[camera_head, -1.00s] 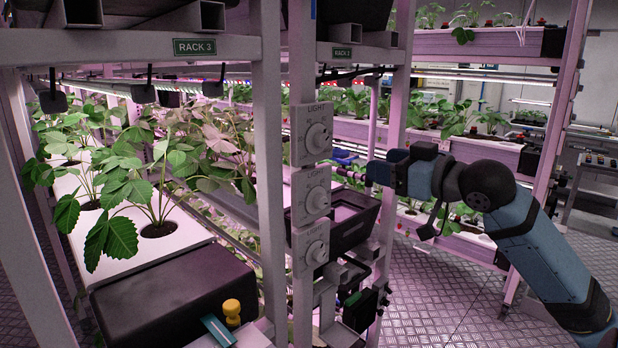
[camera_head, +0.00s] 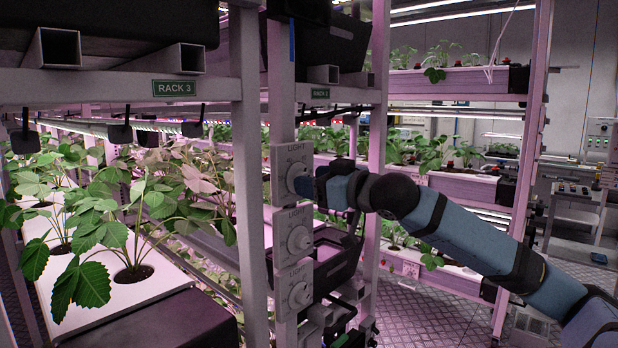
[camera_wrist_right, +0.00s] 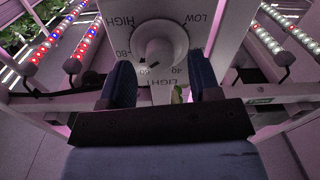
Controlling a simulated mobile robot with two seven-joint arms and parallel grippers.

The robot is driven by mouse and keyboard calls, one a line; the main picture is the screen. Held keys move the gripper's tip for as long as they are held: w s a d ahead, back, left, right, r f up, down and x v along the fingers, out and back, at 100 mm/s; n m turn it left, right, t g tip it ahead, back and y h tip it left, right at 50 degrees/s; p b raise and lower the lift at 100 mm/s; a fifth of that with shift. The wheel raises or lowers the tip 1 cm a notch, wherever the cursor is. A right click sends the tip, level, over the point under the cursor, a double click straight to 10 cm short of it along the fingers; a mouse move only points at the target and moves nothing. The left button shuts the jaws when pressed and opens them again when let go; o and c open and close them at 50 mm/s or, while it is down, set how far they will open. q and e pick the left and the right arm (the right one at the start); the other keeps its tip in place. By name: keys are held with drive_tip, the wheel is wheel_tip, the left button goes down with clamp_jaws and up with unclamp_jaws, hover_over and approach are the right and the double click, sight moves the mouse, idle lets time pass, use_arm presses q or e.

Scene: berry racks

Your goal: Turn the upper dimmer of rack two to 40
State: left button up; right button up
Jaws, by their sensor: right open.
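Three white LIGHT dimmers are stacked on a post beside the RACK 2 sign (camera_head: 320,93). The upper dimmer (camera_head: 283,155) has its knob partly hidden by my right gripper (camera_head: 308,186). The middle dimmer (camera_head: 299,238) and lower dimmer (camera_head: 298,292) are below it. In the right wrist view, the upper dimmer's round knob (camera_wrist_right: 157,45) lies between and slightly beyond the open fingertips of my right gripper (camera_wrist_right: 162,78), with gaps on both sides. A dark mark is on the knob's lower side, near the printed 60 and 40; its exact setting is unclear. My left gripper is not in view.
The RACK 3 sign (camera_head: 175,88) and strawberry plants (camera_head: 120,215) are left of the post. A dark bin (camera_head: 335,255) is behind the dimmers on the right. Metal rack uprights flank this spot. The aisle floor (camera_head: 440,315) at lower right looks clear.

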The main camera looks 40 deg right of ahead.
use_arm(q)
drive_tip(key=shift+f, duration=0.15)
use_arm(e)
drive_tip(key=shift+w+a, duration=0.1)
drive_tip(key=shift+w, duration=0.7)
drive_tip(key=c, duration=0.9)
use_arm(q)
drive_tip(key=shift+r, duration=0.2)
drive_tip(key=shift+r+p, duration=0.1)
drive_tip(key=shift+p, duration=0.2)
use_arm(e)
drive_tip(key=shift+n, duration=0.3)
